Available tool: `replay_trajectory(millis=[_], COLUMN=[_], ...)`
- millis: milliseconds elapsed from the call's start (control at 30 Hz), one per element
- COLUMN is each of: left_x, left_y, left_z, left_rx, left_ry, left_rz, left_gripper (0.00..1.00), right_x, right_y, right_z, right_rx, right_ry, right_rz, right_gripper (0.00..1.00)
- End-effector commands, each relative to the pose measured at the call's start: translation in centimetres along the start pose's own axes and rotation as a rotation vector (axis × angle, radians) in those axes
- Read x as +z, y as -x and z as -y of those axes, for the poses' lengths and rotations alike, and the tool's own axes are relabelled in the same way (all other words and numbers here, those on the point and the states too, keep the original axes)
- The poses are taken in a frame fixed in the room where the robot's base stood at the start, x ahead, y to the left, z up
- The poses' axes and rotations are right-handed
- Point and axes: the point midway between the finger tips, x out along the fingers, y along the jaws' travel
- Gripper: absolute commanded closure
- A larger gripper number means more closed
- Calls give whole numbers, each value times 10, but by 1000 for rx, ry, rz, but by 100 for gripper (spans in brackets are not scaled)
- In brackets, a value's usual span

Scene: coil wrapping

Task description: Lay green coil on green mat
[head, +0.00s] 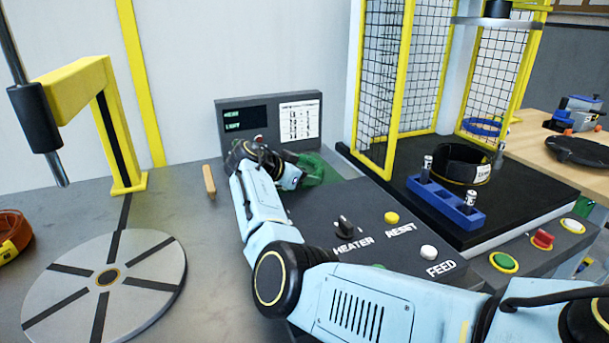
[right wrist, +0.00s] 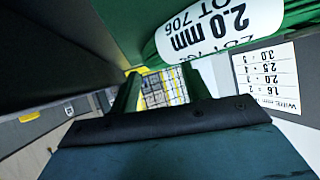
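The green coil (head: 318,168) shows in the head view at the end of my right arm, in front of the display panel and partly hidden by my gripper. In the right wrist view the green coil (right wrist: 215,42) fills the top, close to the camera, with a white label reading 2.0 mm, LOT 706. My right gripper (right wrist: 160,80) has its two fingers apart by a small gap, their tips at the coil's edge; it appears closed on the coil's wall. In the head view my right gripper (head: 293,172) is largely hidden. My left gripper is out of view.
A display panel (head: 240,122) stands behind the coil. A round grey disc (head: 140,270) and a yellow post (head: 112,140) are at left, with an orange coil (head: 12,240) at the edge. A caged station with a black coil (head: 455,165) and blue holder (head: 440,203) is at right.

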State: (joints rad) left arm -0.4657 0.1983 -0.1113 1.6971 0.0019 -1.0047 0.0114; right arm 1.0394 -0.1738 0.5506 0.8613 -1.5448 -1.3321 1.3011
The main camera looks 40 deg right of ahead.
Motion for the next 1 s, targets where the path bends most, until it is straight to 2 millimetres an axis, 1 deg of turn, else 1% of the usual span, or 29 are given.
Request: replay_trajectory(millis=[267, 300, 367, 467, 600, 700, 833, 1000], left_x=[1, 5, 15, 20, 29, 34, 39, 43], left_y=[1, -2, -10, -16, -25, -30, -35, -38], left_z=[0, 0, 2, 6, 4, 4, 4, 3], left_rx=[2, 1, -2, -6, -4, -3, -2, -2], left_ry=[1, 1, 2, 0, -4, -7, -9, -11], left_rz=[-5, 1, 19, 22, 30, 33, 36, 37], left_gripper=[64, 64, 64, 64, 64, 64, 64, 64], right_x=[-2, -3, -3, -3, -3, -3, -3, -3], right_y=[1, 2, 12, 34, 67, 87, 107, 120], right_z=[0, 0, 1, 1, 1, 1, 1, 0], right_rx=[0, 0, -3, -4, -3, -3, -1, 0], right_ry=[0, 0, 0, 0, 1, 0, 1, 0], right_rz=[1, 1, 0, 1, 1, 1, 0, 0], right_gripper=[53, 53, 53, 53, 53, 53, 53, 53])
